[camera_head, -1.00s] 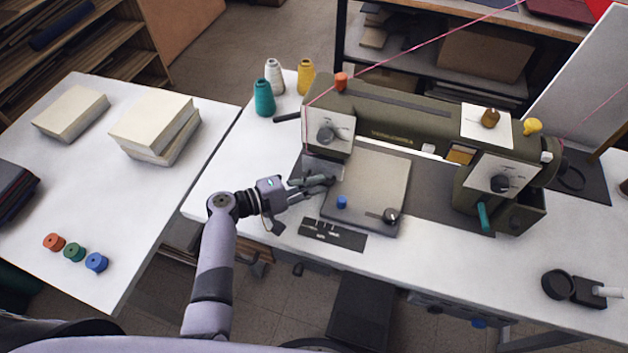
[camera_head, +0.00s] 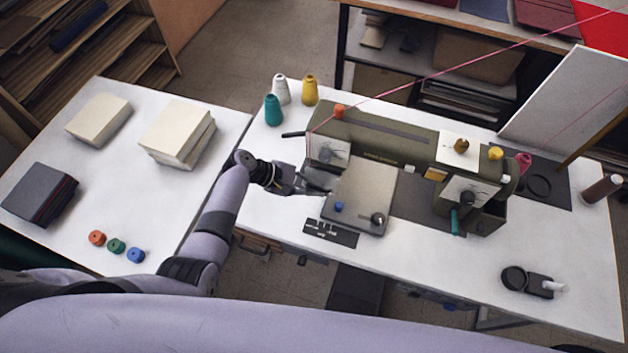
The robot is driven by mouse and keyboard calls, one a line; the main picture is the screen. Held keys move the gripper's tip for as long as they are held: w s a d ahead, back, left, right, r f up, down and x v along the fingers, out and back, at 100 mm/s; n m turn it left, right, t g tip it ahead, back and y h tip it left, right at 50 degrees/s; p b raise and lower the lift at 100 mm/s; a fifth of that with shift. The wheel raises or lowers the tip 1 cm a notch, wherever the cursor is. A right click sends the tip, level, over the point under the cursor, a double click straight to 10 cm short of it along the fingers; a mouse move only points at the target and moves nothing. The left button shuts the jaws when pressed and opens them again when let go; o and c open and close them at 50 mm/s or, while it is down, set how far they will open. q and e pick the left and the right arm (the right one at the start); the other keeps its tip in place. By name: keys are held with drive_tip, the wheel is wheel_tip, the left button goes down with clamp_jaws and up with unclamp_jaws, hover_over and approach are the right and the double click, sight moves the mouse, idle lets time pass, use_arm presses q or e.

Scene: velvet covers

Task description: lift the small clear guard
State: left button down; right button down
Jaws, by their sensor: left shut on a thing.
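The olive-green sewing machine (camera_head: 385,139) stands on the white table. My left gripper (camera_head: 322,189) is at the left end of the machine, below its head, beside the grey plate (camera_head: 362,190). Its fingers are shut on the small clear guard (camera_head: 319,177), which shows only as a faint greyish patch by the fingertips. The guard's edges are hard to make out, and I cannot tell whether it is clear of the machine. My right gripper is not in view.
Teal, white and yellow thread cones (camera_head: 281,89) stand behind the machine's left end. A dark strip of small tools (camera_head: 331,233) lies in front of the plate. A magnifier-like black tool (camera_head: 527,281) lies at the right front. The left table (camera_head: 60,137) holds stacked blocks and spools.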

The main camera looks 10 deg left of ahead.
sight(327, 190)
use_arm(q)
drive_tip(key=shift+w+r+n+g, duration=0.15)
drive_tip(key=shift+r+n+g, duration=0.25)
drive_tip(key=shift+r+g, duration=0.2)
drive_tip(key=shift+w+d+r+n+g+y, duration=0.1)
drive_tip(key=shift+w+r+n+g+y, duration=0.15)
drive_tip(key=shift+r+n+g, duration=0.35)
drive_tip(key=shift+w+r+n+g+y, duration=0.1)
drive_tip(key=shift+r+n+g+y, duration=0.15)
drive_tip(key=shift+g, duration=0.65)
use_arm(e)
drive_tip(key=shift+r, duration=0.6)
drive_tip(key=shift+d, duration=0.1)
use_arm(q)
drive_tip(key=c, duration=1.7)
unclamp_jaws()
drive_tip(key=v, duration=1.2)
